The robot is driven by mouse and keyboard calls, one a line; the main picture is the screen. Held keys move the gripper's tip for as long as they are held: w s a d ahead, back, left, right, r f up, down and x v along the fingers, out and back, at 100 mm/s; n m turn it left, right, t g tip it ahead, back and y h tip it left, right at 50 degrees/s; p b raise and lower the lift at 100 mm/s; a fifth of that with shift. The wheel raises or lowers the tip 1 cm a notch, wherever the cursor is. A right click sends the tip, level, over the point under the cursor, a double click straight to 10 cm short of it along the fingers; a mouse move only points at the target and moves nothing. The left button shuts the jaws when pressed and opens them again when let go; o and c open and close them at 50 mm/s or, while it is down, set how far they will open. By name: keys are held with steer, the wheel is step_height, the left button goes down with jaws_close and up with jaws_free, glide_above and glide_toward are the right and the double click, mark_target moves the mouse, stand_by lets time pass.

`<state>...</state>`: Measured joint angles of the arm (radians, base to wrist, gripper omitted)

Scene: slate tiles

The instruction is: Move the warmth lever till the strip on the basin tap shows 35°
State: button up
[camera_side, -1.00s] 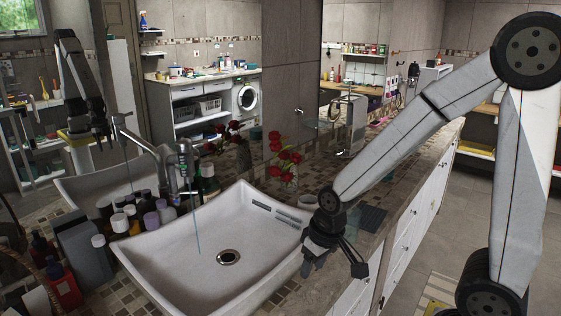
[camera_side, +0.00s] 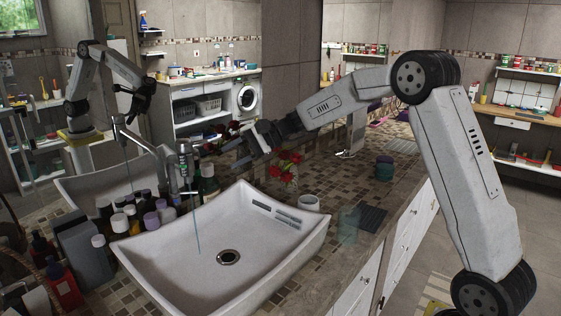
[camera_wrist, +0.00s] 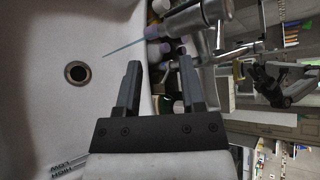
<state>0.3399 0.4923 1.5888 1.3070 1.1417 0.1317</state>
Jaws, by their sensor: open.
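The basin tap (camera_side: 184,168) is a metal tap at the back left of the white basin (camera_side: 150,245). A thin blue stream (camera_side: 196,225) runs from its spout into the basin. The tap also shows at the top of the wrist view (camera_wrist: 200,18). I cannot make out the warmth lever clearly, nor read the strip in either view. My gripper (camera_side: 228,152) is open and empty, pointing at the tap from the right, apart from it. In the wrist view its two fingers (camera_wrist: 158,63) are spread, with the tap beyond and above them.
Several bottles with white and purple caps (camera_side: 150,215) crowd the left of the tap. Red flowers (camera_side: 285,165) stand behind the basin under my arm. A mirror behind reflects the tap and my arm.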

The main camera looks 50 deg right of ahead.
mark_target(203, 141)
steer(key=shift+m+t+y, duration=0.4)
steer(key=shift+t+y, duration=0.4)
steer(key=shift+t, duration=0.1)
steer(key=w+r, duration=0.1)
steer(key=d+r, duration=0.1)
steer(key=r, duration=0.1)
steer(key=w+d+r, duration=0.1)
steer(key=shift+w+d+r, duration=0.15)
steer(key=shift+w+r, duration=0.05)
steer(key=shift+w, duration=0.15)
steer(key=shift+x, duration=3.9)
jaws_close()
